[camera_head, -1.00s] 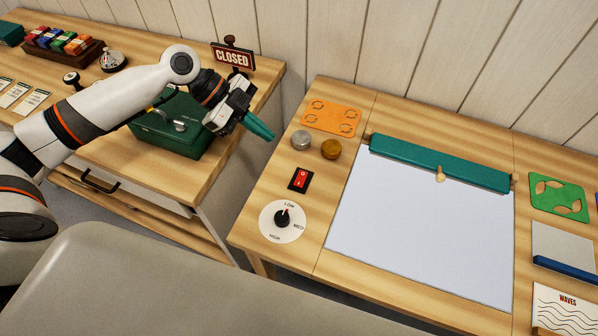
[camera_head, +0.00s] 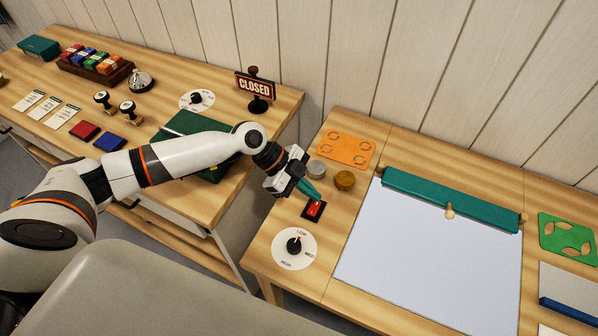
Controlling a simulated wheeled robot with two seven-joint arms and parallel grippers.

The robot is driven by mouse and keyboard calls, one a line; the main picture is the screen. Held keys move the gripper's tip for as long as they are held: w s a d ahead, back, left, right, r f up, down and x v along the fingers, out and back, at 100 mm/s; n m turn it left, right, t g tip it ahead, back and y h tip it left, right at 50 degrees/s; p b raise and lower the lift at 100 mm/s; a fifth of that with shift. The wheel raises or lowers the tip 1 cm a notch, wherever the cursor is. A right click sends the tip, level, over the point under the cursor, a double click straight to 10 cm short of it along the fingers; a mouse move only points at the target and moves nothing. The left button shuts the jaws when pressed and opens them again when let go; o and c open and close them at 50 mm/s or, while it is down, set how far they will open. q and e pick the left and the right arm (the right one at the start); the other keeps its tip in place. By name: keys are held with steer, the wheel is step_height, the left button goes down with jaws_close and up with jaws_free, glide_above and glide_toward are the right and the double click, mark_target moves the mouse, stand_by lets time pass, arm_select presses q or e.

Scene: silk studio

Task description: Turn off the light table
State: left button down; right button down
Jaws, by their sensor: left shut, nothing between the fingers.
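The light table's pale panel (camera_head: 430,250) lies flat in the wooden desk, with a teal bar along its back edge. A red rocker switch (camera_head: 314,210) in a black frame sits on the desk to the left of the panel. My left gripper (camera_head: 318,197) is shut and empty, its teal fingertips at the switch's back edge; I cannot tell if they touch it. The fingers hide part of the switch. A round dial (camera_head: 294,247) marked LOW, MED, HIGH is just in front of the switch. My right gripper is out of view.
A silver knob (camera_head: 316,168) and a brass knob (camera_head: 345,181) stand close behind the switch. An orange stencil (camera_head: 346,149) lies behind them. A CLOSED sign (camera_head: 255,88) and a green box (camera_head: 190,125) are on the left desk.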

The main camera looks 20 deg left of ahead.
mark_target(317, 204)
arm_select(q)
steer(key=shift+w+f, duration=0.1)
steer(key=shift+f, duration=1.15)
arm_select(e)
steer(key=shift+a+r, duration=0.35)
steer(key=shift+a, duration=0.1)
arm_select(q)
steer(key=shift+w+f+b, duration=0.1)
steer(key=shift+f+b, duration=0.45)
steer(key=shift+b, duration=0.2)
steer(key=shift+a+r+p, duration=0.1)
steer(key=shift+r+p, duration=0.2)
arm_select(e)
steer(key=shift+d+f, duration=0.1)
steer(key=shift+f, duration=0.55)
arm_select(q)
steer(key=shift+s, duration=0.25)
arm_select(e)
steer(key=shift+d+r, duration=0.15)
